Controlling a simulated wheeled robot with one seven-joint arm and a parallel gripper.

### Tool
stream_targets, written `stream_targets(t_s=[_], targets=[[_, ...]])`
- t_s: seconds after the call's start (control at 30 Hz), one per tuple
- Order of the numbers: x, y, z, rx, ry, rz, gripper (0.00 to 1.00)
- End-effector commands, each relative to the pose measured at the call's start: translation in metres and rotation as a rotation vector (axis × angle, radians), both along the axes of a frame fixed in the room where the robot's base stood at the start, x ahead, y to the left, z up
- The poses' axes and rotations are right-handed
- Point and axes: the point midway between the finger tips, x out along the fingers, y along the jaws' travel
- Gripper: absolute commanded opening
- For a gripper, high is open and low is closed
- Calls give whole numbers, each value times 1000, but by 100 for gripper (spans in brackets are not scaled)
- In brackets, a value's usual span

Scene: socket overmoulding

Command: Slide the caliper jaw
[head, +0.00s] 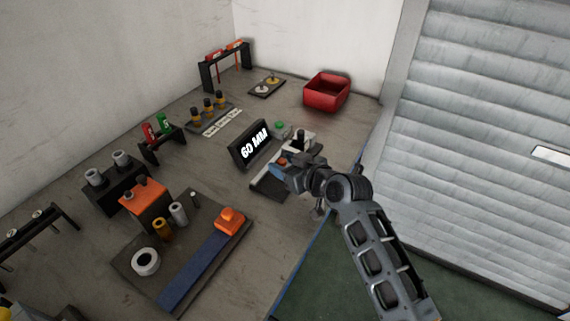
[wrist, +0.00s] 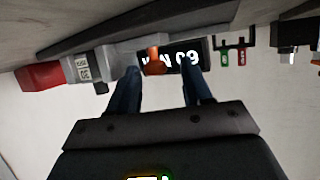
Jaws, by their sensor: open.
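The caliper is a grey bar on a dark base (head: 266,187), at the table's right edge in the head view, partly hidden by my gripper. Its small orange jaw piece (head: 283,161) shows just beyond my gripper (head: 276,170). In the wrist view, which is upside down, the grey caliper body (wrist: 100,62) lies across the top. The orange piece (wrist: 153,58) stands between my open fingertips (wrist: 160,68), closer to the left finger. I cannot tell whether a finger touches it. The black display (head: 252,147) behind reads "60 MM".
A red bin (head: 327,91) stands at the back right, and a green button (head: 280,125) is behind the caliper. A dark board with a blue strip (head: 197,270) and an orange block (head: 230,219) lies at front left. Several tool racks line the wall. The table's right edge is close to my arm.

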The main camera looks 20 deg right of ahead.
Motion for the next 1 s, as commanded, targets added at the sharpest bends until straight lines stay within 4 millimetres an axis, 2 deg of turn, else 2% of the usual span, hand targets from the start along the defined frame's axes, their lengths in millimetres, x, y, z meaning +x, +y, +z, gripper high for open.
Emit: stream_targets(t_s=[0.5,0.67,1.0], targets=[[-62,-14,24,0,0,0,49],[-69,-15,28,0,1,1,49],[-69,-16,28,0,1,1,49]])
